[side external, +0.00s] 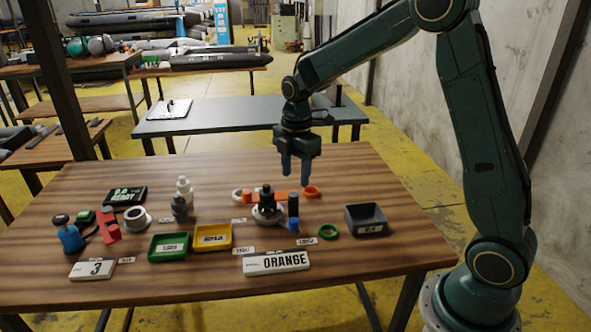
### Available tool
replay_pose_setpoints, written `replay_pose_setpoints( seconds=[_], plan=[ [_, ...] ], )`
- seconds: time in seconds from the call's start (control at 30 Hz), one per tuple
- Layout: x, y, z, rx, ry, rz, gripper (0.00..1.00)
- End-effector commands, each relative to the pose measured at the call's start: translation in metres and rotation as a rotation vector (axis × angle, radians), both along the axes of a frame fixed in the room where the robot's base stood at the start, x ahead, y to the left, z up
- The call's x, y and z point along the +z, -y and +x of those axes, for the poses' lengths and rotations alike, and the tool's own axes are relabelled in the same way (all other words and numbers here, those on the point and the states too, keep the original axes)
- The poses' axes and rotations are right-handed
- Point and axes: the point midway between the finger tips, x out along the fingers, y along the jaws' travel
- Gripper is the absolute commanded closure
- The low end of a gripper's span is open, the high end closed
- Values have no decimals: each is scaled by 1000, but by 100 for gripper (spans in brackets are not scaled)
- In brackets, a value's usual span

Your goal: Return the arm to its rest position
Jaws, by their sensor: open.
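My gripper (297,178) hangs from my dark green arm with its fingers pointing down. It is open and empty, in the air over the far right part of the wooden table (350,180). Below it and to the left stand a dark valve-like piece on a pale round base (268,215) and a dark cylinder with a blue foot (292,222). An orange ring (311,192) lies on the table just beneath the fingers, apart from them. My arm reaches in from the right, its base at the lower right.
A green tray (168,247), a yellow tray (212,238) and a dark grey bin (366,219) stand on the table. A sign reading ORANGE (277,263) is at the front. A green ring (328,232) lies left of the bin. The table's right side is mostly clear.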

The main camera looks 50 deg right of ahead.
Motion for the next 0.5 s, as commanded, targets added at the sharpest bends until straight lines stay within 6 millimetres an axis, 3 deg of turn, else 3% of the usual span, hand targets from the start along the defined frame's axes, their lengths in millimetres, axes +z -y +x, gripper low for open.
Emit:
replay_pose_setpoints(
  seconds=[0.5],
  plan=[
    [87,-28,-74,-442,153,33,53]
  ],
)
